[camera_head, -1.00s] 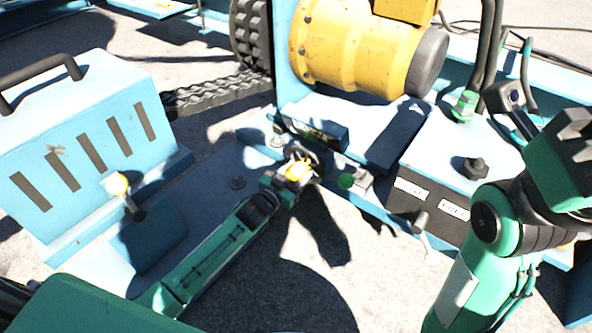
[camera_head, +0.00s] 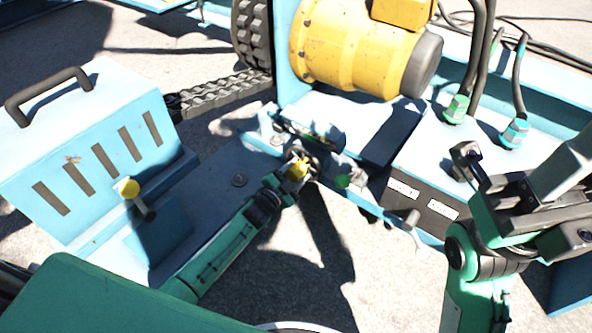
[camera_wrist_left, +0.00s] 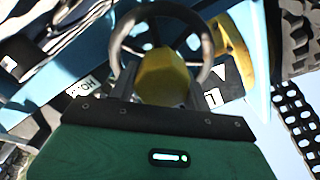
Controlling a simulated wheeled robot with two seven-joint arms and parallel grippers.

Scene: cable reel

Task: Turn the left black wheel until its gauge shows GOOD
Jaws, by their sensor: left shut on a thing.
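The black wheel (camera_wrist_left: 207,45) shows in the left wrist view as a dark ring with a yellow hub area (camera_wrist_left: 163,75) in front of my gripper. My left gripper (camera_head: 300,170) is at this wheel, low on the blue machine in the head view. Its fingers are shut on the wheel, and the yellow part sits between them. In the head view the gripper hides most of the wheel. A partly covered label (camera_wrist_left: 82,87) with dark letters lies beside the wheel; I cannot read a gauge. My right gripper (camera_head: 468,160) is raised at the right, and its jaw state is unclear.
A blue slotted box (camera_head: 95,150) with a black handle and yellow knob stands at the left. A yellow motor (camera_head: 350,50) is above the wheel. A dark box with two white labels (camera_head: 403,188) and a lever stands right.

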